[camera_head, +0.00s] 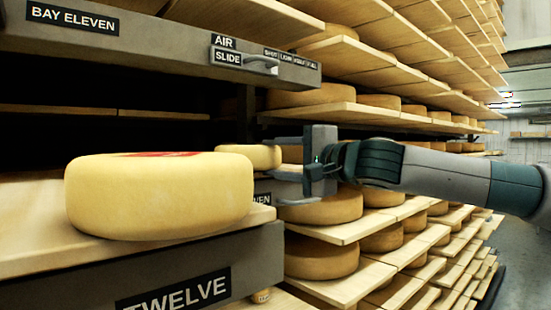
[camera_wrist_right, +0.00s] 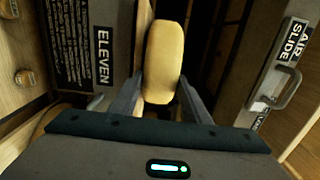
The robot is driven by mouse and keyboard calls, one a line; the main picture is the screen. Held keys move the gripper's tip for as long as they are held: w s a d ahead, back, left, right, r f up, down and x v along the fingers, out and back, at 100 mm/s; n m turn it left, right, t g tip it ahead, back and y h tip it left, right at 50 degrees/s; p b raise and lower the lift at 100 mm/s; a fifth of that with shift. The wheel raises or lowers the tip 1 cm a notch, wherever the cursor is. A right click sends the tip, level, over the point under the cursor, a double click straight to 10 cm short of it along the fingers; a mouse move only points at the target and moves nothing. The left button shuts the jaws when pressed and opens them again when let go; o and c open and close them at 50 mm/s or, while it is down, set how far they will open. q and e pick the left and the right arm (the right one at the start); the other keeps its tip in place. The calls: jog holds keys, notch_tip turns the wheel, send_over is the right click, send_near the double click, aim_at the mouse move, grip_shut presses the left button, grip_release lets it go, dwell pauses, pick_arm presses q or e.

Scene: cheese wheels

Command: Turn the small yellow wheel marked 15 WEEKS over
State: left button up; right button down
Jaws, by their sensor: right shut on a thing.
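The small yellow wheel (camera_head: 248,156) sits at the right end of the shelf, behind a large wheel, and looks level in the head view. It shows edge-on between the fingers in the right wrist view (camera_wrist_right: 164,55). My right gripper (camera_head: 275,158) reaches in from the right and is shut on the small wheel's near edge, one finger on each side of it. I cannot read a 15 WEEKS mark on the wheel in either view. Whether it touches the board below is hidden. My left gripper is not in view.
A large yellow wheel (camera_head: 160,195) with a red mark on top stands left on the wooden shelf (camera_head: 30,240). A grey beam with an AIR SLIDE handle (camera_head: 262,64) hangs above. Loaded racks (camera_head: 345,232) fill the right. The aisle floor (camera_head: 525,265) is clear.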

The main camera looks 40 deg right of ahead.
jog(key=shift+b, duration=0.35)
dwell(0.6)
jog(key=c, duration=0.9)
grip_release()
jog(key=shift+s+a, duration=0.1)
jog(key=shift+s, duration=0.05)
jog(key=shift+f, duration=0.25)
jog(key=s+d+b, duration=0.2)
jog(key=s+b, duration=0.6)
jog(key=s, duration=0.9)
jog(key=shift+s+r, duration=0.2)
